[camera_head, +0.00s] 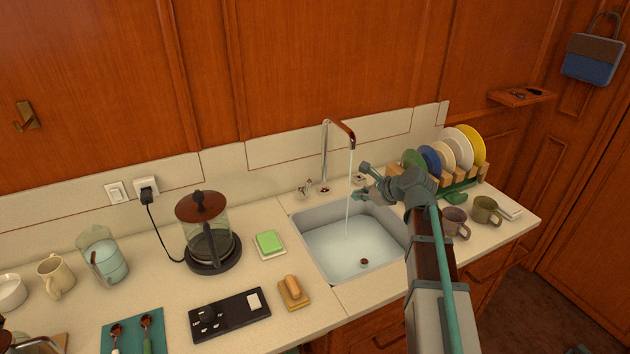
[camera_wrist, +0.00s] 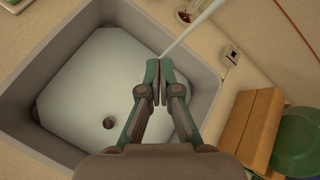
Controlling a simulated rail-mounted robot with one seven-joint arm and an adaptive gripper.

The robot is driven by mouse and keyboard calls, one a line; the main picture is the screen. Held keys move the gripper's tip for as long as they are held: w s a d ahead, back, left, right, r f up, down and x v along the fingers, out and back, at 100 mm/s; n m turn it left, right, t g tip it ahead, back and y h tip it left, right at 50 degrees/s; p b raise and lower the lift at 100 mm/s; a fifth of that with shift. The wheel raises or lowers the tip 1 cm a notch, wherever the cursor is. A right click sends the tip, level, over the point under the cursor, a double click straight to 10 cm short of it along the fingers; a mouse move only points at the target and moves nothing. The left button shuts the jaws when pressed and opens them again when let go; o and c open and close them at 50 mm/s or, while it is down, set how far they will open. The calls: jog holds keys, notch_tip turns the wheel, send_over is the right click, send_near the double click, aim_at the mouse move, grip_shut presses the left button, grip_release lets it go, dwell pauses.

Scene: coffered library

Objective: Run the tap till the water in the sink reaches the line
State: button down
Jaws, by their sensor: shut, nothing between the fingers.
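The tap (camera_head: 325,150) stands behind the sink, with a dark-ended spout over the basin. A thin stream of water (camera_head: 348,190) runs from it into the grey sink (camera_head: 312,217). Pale water (camera_head: 335,245) covers the sink floor; a dark round drain or plug (camera_head: 364,262) shows through it. I cannot make out the line on the wall. A small tap handle (camera_head: 304,188) stands left of the spout's base. My gripper (camera_head: 360,196) is shut and empty over the sink's back right edge. In the wrist view its closed fingertips (camera_wrist: 160,76) are beside the stream (camera_wrist: 192,31).
A rack of several plates (camera_head: 455,150) and two mugs (camera_head: 484,208) stand right of the sink. A green sponge (camera_head: 269,242), a brush (camera_head: 293,291) and a coffee maker (camera_head: 208,235) are left of it. The rack's wooden end (camera_wrist: 250,130) is close on my right.

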jog(key=w+a+f+m+y+p, duration=0.1)
jog(key=w+a+f+m+p, duration=0.1)
jog(key=w+a+p, duration=0.2)
jog(key=shift+w+a+f+m+y+p, duration=0.3)
jog(key=shift+w+a, duration=1.2)
jog(key=shift+a, duration=2.7)
jog(key=shift+r, duration=0.15)
jog(key=shift+w+a+r+p, duration=0.25)
jog(key=shift+w+r+p, duration=0.25)
jog(key=shift+w+p, duration=0.15)
jog(key=shift+w+a+r+p, duration=0.25)
jog(key=shift+w+r+p, duration=0.25)
jog(key=shift+w, duration=0.1)
